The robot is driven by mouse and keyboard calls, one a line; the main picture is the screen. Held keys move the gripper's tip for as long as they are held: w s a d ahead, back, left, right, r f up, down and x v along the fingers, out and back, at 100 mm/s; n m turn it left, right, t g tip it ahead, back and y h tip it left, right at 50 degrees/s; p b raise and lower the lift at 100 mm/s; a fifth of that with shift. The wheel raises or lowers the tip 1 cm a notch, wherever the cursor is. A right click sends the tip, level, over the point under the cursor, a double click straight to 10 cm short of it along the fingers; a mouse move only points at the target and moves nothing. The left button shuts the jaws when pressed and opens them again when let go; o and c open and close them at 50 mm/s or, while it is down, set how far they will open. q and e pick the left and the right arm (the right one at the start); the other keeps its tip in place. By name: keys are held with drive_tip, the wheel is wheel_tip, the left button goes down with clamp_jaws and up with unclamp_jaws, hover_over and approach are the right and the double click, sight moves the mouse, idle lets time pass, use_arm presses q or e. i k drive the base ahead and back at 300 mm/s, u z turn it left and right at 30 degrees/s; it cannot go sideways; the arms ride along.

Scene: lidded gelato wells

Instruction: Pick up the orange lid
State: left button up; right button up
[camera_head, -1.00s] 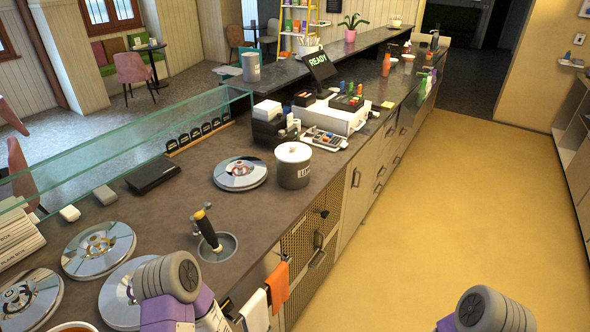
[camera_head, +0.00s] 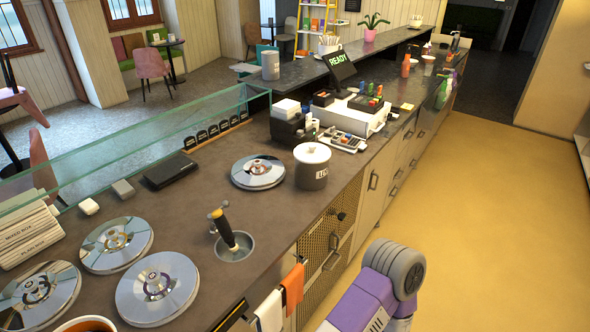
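No orange-coloured lid shows. Several round silver lids lie on the dark counter: a far-left lid (camera_head: 38,292), an upper-left lid (camera_head: 116,244), a front lid (camera_head: 157,287) and what looks like a stack of lids (camera_head: 258,173) further back. An orange-brown round thing with a pale rim (camera_head: 86,325), perhaps an open well, is cut off by the bottom edge. Which lid is meant by orange cannot be told. A purple and grey part of one of my arms rises at the lower right, beyond the counter's front edge. Neither gripper is in view.
A round sink (camera_head: 235,246) holds a black and yellow handled tool (camera_head: 225,229). A lidded grey pot (camera_head: 312,167) stands beside the stack. A glass guard (camera_head: 130,145) runs along the back. Orange (camera_head: 293,287) and white cloths (camera_head: 270,311) hang in front.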

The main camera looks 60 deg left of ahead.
sight(256, 172)
drive_tip(key=i, duration=1.9)
drive_tip(key=u, duration=2.85)
